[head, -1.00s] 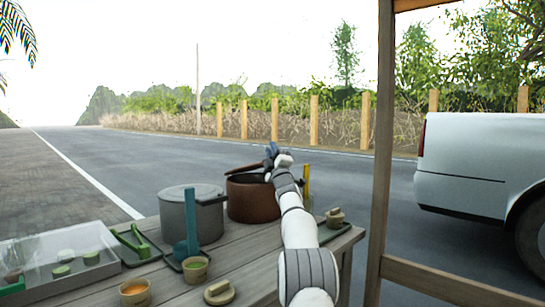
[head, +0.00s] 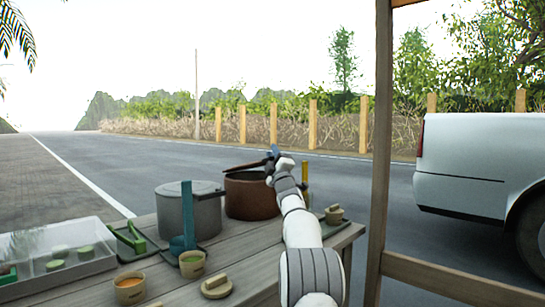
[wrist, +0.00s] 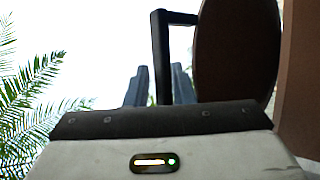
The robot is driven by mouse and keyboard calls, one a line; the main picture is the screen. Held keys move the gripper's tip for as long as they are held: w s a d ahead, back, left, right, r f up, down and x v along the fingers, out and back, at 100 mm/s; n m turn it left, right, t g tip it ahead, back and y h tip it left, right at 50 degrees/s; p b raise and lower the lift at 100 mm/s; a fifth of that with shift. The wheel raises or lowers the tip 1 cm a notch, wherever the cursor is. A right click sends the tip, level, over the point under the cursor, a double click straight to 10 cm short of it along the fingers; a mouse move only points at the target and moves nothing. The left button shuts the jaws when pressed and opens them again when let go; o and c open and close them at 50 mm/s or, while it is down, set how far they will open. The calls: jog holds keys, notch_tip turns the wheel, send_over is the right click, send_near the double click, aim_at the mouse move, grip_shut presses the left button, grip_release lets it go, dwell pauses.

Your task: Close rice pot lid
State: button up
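The brown pot (head: 252,200) stands open-looking on the wooden counter, beside the grey pot. Its brown lid (head: 246,166) is tilted over the rim, seen nearly edge-on in the head view. In the wrist view the lid (wrist: 236,50) is a large brown disc at upper right, with a dark bar handle (wrist: 160,55) on its left. My gripper (head: 274,152) is at the lid, above the pot's right side. In the wrist view my gripper's fingers (wrist: 160,87) flank the handle closely, with little or no gap. The pot's inside is hidden.
The grey pot (head: 174,215) is close on the left, with a teal ladle (head: 187,215) before it. Small bowls (head: 130,288), a round wooden lid (head: 216,287) and a clear case (head: 50,245) are nearer. A wooden post (head: 380,150) stands to the right.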

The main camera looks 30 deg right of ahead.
jog(key=shift+s+a+r, duration=0.1)
jog(key=shift+a+r, duration=0.25)
jog(key=shift+a, duration=0.05)
jog(key=d+p+v, duration=0.1)
jog(key=v, duration=0.7)
jog(key=shift+a+f, duration=0.2)
jog(key=shift+f, duration=0.05)
